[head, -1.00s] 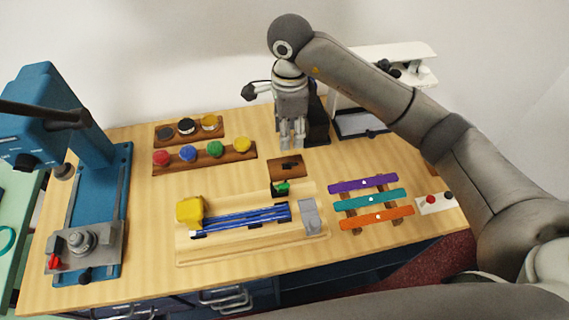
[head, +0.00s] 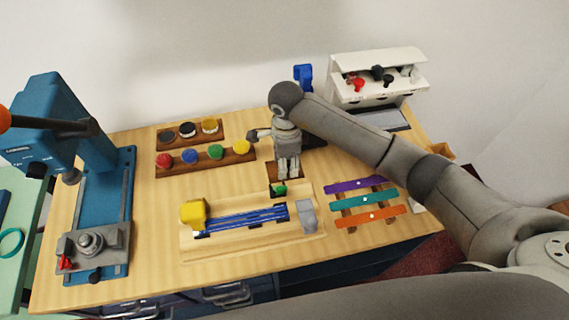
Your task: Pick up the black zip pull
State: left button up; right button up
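My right gripper (head: 288,172) points down over a small wooden board (head: 271,172) behind the yellow and blue fixture. Its two fingertips are close together at the board, and I cannot tell whether they are shut or have anything between them. The board is mostly hidden by the gripper. I cannot make out the black zip pull there now; a small dark piece showed on this board earlier. Other black pieces (head: 378,73) show on the white rack (head: 396,95) at the back right. My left gripper is not in view.
A wooden fixture (head: 185,256) with a yellow block and blue rods lies in front. Racks with coloured knobs (head: 215,161) stand to the left and coloured strips (head: 365,198) to the right. A blue press (head: 100,205) stands at far left. A blue upright piece (head: 303,74) is behind my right arm.

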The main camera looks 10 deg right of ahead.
jog(key=shift+f, duration=0.1)
jog(key=c, duration=0.7)
jog(key=shift+c, duration=0.2)
notch_tip(320, 180, up, 10)
jog(key=b, duration=0.2)
jog(key=shift+b, duration=0.4)
